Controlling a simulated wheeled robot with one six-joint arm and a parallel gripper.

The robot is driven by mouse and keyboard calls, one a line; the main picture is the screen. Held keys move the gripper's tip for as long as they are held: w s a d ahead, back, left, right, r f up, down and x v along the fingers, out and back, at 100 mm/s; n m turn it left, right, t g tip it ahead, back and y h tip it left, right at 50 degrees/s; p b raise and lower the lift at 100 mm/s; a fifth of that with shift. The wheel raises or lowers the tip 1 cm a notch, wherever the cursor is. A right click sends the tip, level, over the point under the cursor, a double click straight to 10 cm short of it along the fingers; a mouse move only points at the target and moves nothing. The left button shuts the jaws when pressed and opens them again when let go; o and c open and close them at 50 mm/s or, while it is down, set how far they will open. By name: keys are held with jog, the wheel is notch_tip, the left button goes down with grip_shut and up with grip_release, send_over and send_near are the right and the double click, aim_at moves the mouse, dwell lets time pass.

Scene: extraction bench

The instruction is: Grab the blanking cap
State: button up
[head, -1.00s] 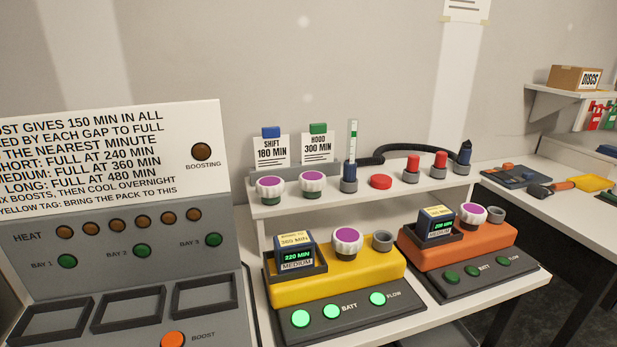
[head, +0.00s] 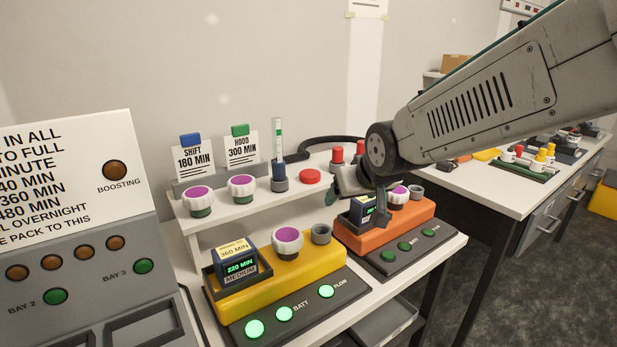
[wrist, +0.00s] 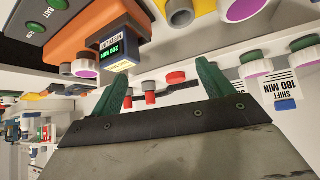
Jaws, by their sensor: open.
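Several red pieces stand on the raised shelf, and I cannot tell for sure which one is the blanking cap. A flat red disc-shaped cap (head: 310,177) lies on the shelf right of the gauge tube. Two taller red-topped plugs (head: 337,154) stand farther right, partly behind my arm. In the wrist view the red disc (wrist: 176,77) lies beyond and between my fingers, with the red-topped plugs (wrist: 151,98) near the left finger. My gripper (head: 357,207) is open and empty, in front of the shelf near the orange unit. Its green fingers also show in the wrist view (wrist: 163,70).
A yellow unit (head: 290,290) and an orange unit (head: 402,224) stand below the shelf, each with a battery pack, a purple-topped knob and a grey socket. A gauge tube (head: 278,140) stands left of the red disc. A black hose (head: 335,140) runs behind the shelf.

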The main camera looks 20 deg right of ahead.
aim_at(312, 175)
jog(key=w+f+t, duration=0.1)
jog(key=w, duration=0.6)
jog(key=w+a+f+t, duration=0.1)
jog(key=w+f+t, duration=0.1)
jog(key=w, duration=0.5)
jog(key=w+a+f+t, duration=0.1)
jog(key=w+f+t, duration=0.1)
jog(key=w, duration=0.6)
jog(key=shift+a+f+y, duration=0.2)
jog(key=shift+y, duration=0.1)
jog(key=c, duration=1.1)
